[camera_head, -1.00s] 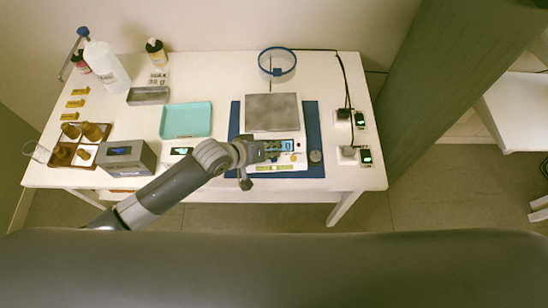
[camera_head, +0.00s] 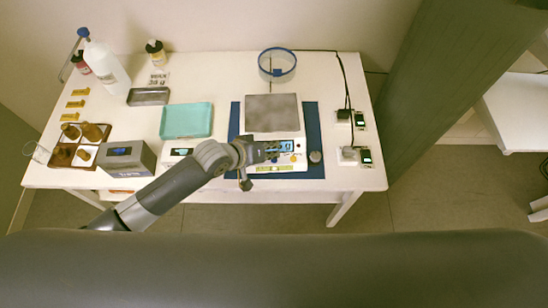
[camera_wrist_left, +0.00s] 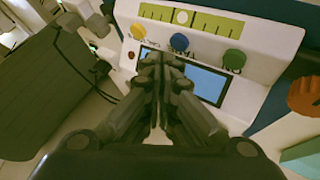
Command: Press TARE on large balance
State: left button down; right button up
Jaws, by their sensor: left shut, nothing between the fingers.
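The large balance (camera_head: 296,162) is white with a square grey pan (camera_head: 272,113) and stands on a blue mat. In the left wrist view its front panel shows a yellow button (camera_wrist_left: 139,31), a blue button (camera_wrist_left: 179,43) whose label appears to read TARE, a green button (camera_wrist_left: 234,59) and a blue display (camera_wrist_left: 206,84). My left gripper (camera_head: 287,146) is over this panel; in the left wrist view its fingertips (camera_wrist_left: 162,60) are shut and empty, close to the blue button. I cannot tell whether they touch the panel. My right gripper is out of view.
A blue-rimmed clear ring (camera_head: 277,65) stands behind the pan. A teal tray (camera_head: 186,121) and a small grey device (camera_head: 127,157) are to the left. Several bottles are at the back left. Plugs and a cable (camera_head: 346,90) run along the right edge.

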pick_arm(q)
jog(key=shift+f, duration=0.15)
jog(key=shift+f, duration=0.25)
jog(key=shift+f, duration=0.4)
dwell(0.8)
jog(key=shift+r, duration=0.1)
jog(key=shift+r+p, duration=0.7)
jog(key=shift+p, duration=0.15)
notch_tip(320, 180, up, 5)
jog(key=p, duration=0.5)
